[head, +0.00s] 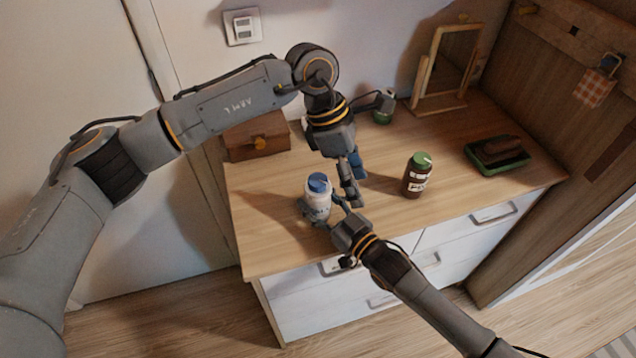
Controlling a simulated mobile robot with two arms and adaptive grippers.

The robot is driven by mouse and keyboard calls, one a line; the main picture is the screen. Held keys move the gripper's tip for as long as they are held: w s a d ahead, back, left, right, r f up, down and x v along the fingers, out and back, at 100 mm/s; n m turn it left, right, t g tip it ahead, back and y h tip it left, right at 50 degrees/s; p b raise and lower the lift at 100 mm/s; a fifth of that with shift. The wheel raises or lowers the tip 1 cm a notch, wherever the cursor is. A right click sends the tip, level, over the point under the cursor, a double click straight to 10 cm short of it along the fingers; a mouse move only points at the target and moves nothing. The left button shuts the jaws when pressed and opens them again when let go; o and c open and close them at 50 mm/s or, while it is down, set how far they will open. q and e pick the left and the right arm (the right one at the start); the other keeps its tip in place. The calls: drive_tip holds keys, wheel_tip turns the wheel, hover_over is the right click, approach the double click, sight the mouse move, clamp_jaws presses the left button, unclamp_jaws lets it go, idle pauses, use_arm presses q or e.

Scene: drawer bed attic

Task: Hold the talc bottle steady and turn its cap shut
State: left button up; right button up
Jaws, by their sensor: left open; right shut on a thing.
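The talc bottle (318,206), white with dark lettering, stands upright near the front left of the dresser top. Its blue cap (318,183) sits on top; I cannot tell how tightly it is turned. My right gripper (321,212), coming from the lower right, is shut on the bottle's body and hides part of it. My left gripper (354,187) hangs fingers down just right of the bottle, open and apart from the cap.
A brown bottle with a green lid (418,176) stands to the right. A green tray (497,157) holds a dark brush. A mirror (446,70), wooden box (257,137) and green jar (383,110) stand behind. A blue object (357,163) is partly hidden behind my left gripper.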

sight(312, 187)
use_arm(q)
drive_tip(key=s+d+r+n+g+h, duration=0.2)
drive_tip(key=s+d+n+h, duration=0.6)
drive_tip(key=n+h, duration=0.3)
drive_tip(key=w+a+f+m+t+y, duration=0.1)
drive_tip(key=a+f+m+t+y, duration=0.15)
drive_tip(key=a+m+t, duration=0.65)
drive_tip(key=w+a+f+m+t+y, duration=0.1)
drive_tip(key=w+a+f+m+t, duration=0.25)
drive_tip(key=m, duration=1.05)
drive_tip(key=s+a+f+m+t+y, duration=0.1)
drive_tip(key=a+f+m+t+y, duration=0.15)
drive_tip(key=a+m+t, duration=0.6)
drive_tip(key=w+d, duration=0.2)
drive_tip(key=w, duration=0.1)
drive_tip(key=w+d+m+g, duration=0.1)
drive_tip(key=w+d, duration=0.1)
drive_tip(key=w, duration=0.2)
drive_tip(key=w+d+m, duration=0.1)
drive_tip(key=w+d, duration=0.1)
drive_tip(key=w, duration=0.1)
drive_tip(key=shift+w+d+f+m, duration=0.1)
drive_tip(key=shift+w+f+m, duration=0.05)
drive_tip(key=shift+m, duration=0.1)
